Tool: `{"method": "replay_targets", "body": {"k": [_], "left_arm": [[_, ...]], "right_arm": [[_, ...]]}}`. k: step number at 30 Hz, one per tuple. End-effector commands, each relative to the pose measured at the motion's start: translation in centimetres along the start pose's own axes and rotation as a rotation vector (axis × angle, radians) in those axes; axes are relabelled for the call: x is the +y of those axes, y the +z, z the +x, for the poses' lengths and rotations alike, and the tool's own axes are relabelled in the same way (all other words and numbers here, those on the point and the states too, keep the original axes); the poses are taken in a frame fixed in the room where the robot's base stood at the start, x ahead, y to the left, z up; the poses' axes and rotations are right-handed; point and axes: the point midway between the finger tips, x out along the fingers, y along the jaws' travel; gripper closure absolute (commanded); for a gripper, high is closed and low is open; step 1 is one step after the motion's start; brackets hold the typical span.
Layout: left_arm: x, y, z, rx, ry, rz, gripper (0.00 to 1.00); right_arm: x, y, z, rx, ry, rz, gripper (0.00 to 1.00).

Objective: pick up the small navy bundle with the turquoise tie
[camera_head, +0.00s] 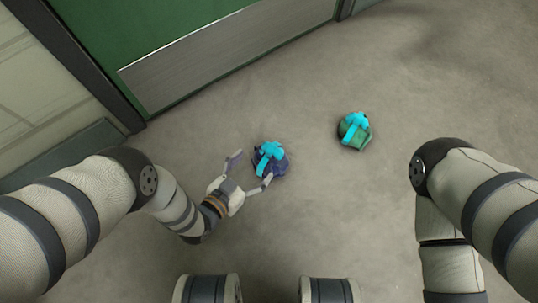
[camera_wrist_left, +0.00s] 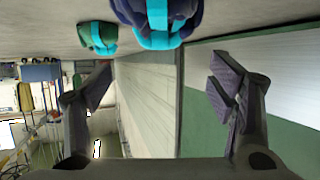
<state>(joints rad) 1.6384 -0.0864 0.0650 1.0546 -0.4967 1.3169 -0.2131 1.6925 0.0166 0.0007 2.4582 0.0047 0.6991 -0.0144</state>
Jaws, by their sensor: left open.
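The small navy bundle (camera_head: 281,166) with its turquoise tie (camera_head: 268,151) sits on the grey floor, left of the middle in the head view. My left gripper (camera_head: 251,169) is open and empty, its two fingers spread toward the bundle from the lower left. The lower finger's tip comes close to the bundle's lower left side; I cannot tell if they touch. In the left wrist view the navy bundle (camera_wrist_left: 183,14) shows at the top edge, cut off, beyond the open fingers. My right gripper is out of view.
A green bundle (camera_head: 362,138) with a turquoise tie lies to the right of the navy one, with bare floor between. A green door (camera_head: 180,25) with a metal kick plate (camera_head: 215,50) and the wall stand behind, upper left. Floor to the upper right is clear.

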Motion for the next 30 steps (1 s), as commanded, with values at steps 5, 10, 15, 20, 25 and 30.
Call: {"method": "replay_targets", "body": {"k": [5, 10, 15, 20, 25, 30], "left_arm": [[0.0, 0.2, 2.5, -0.003, -0.001, -0.001, 0.24], [-0.1, 0.5, 6.3, -0.003, -0.001, -0.001, 0.24], [-0.1, 0.3, 9.0, -0.004, -0.002, 0.0, 0.24], [-0.1, 0.1, 9.3, -0.005, -0.002, -0.001, 0.24], [-0.1, 0.1, 9.2, -0.005, -0.002, -0.001, 0.4], [-0.1, 0.1, 9.2, -0.007, -0.002, -0.001, 0.78]], "right_arm": [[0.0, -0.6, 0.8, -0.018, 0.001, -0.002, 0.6], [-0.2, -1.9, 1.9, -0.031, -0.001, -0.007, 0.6], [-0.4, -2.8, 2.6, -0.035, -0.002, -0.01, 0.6], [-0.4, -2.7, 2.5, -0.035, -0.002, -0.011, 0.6], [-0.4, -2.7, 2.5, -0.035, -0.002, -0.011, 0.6], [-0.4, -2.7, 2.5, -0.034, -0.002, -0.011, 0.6]]}}
